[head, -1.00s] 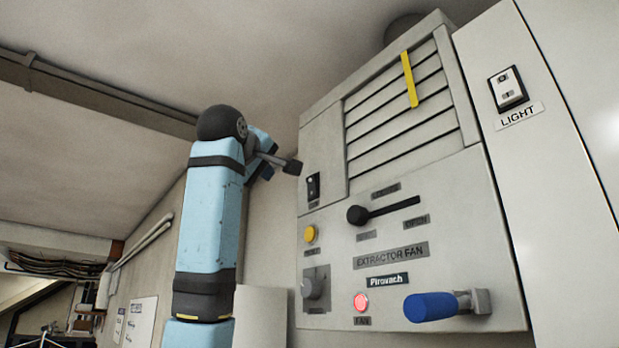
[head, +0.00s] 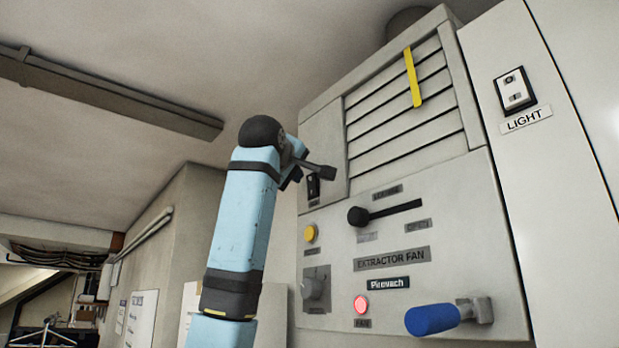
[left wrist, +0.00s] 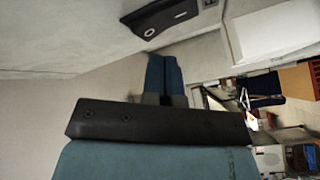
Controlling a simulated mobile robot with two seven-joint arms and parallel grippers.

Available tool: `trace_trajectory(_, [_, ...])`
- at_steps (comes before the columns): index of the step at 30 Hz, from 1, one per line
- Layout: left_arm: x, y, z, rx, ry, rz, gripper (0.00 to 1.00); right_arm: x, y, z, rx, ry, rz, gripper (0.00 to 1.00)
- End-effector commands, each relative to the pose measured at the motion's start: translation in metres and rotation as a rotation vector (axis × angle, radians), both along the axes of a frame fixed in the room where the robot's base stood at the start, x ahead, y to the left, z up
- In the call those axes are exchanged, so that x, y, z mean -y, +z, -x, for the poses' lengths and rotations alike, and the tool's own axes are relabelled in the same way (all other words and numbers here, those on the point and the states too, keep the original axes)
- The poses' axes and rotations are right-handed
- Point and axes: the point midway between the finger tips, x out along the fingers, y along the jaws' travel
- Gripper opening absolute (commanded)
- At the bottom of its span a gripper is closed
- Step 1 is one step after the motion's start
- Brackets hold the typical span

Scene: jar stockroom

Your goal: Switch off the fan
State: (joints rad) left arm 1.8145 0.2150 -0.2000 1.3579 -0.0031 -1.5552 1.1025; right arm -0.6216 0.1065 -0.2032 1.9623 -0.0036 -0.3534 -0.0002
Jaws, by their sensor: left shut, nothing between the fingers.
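The extractor fan panel (head: 450,265) fills the right of the head view. A small black rocker switch (head: 313,187) sits at its upper left, its label unreadable; a black switch plate (left wrist: 165,22) shows at the top of the left wrist view. A lit red round lamp or button (head: 361,305) has a FAN label below it. My left gripper (head: 293,178) is just left of the rocker switch, partly hidden by my arm. Its blue fingers (left wrist: 165,75) are together and empty, apart from the switch plate in the wrist view. My right gripper is out of view.
The panel also carries a yellow button (head: 310,233), a grey knob (head: 316,289), a black lever (head: 385,212) and a protruding blue handle (head: 434,319). A LIGHT switch (head: 515,88) is on the wall at right. Louvres with a yellow strip (head: 413,78) are above.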

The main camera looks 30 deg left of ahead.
Motion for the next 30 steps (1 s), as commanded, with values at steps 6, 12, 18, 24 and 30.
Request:
trace_trajectory(6, [-0.0002, 0.0001, 0.0003, 0.000, 0.000, 0.000, 0.00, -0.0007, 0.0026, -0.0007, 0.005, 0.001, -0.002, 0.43])
trace_trajectory(12, [-0.0002, 0.0001, 0.0003, 0.000, 0.000, 0.000, 0.00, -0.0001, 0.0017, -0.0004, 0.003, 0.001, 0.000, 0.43])
trace_trajectory(18, [-0.0003, 0.0000, 0.0003, 0.000, 0.000, 0.000, 0.00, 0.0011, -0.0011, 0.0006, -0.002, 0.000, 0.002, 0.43])
trace_trajectory(24, [-0.0004, 0.0001, 0.0003, 0.000, 0.000, 0.000, 0.00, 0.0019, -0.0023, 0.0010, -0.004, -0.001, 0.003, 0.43])
trace_trajectory(30, [-0.0003, 0.0000, 0.0003, 0.000, 0.000, 0.000, 0.00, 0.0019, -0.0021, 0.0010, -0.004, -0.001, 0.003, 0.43])
